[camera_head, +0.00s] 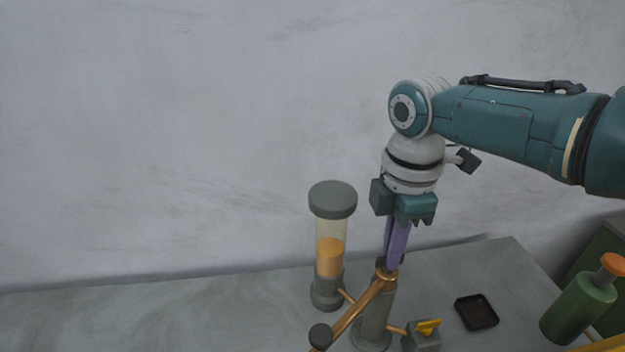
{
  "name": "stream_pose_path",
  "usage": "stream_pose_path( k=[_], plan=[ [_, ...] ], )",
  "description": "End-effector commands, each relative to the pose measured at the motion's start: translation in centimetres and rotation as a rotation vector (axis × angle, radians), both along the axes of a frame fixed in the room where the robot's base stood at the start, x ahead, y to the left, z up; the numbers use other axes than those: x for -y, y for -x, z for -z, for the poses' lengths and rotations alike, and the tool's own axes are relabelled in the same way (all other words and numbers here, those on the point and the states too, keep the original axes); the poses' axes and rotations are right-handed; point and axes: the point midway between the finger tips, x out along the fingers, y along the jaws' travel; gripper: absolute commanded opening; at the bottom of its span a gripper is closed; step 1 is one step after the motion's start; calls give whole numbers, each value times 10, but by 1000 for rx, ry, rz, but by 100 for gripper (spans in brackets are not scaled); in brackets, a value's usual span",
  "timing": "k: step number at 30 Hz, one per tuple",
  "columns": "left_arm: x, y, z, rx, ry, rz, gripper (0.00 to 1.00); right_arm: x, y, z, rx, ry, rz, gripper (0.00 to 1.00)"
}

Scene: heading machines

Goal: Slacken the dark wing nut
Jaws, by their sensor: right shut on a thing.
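My right gripper (388,266) comes down from above with its purple fingers pointing down at the top of a grey post (376,318). It is shut on a small dark piece (381,262) at the post's top, which looks like the dark wing nut; the fingers hide most of it. My left gripper is not in view.
A sand-timer-like glass cylinder (331,247) stands left of the post. A yellow wing-shaped piece (428,327) sits on a grey block to the right. A dark tray (477,312) and a green bottle-like object (580,305) with an orange top are farther right. The grey table's left is clear.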

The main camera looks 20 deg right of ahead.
Motion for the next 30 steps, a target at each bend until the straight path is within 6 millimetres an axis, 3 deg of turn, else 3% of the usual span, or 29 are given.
stream_pose_path(
  k=[3, 4, 12, 23, 30],
  plan=[
    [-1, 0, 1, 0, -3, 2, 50, 4, 2, 4, 0, 10, -2, 0],
    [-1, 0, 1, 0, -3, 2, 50, 4, 2, 4, 0, 11, -2, 9],
    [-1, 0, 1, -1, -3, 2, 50, 3, 2, 4, -2, 9, -1, 38],
    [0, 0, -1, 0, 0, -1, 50, 1, 0, -2, 0, 3, -1, 38],
    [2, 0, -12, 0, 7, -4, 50, 2, 0, -38, 4, 4, -2, 38]
  ],
)
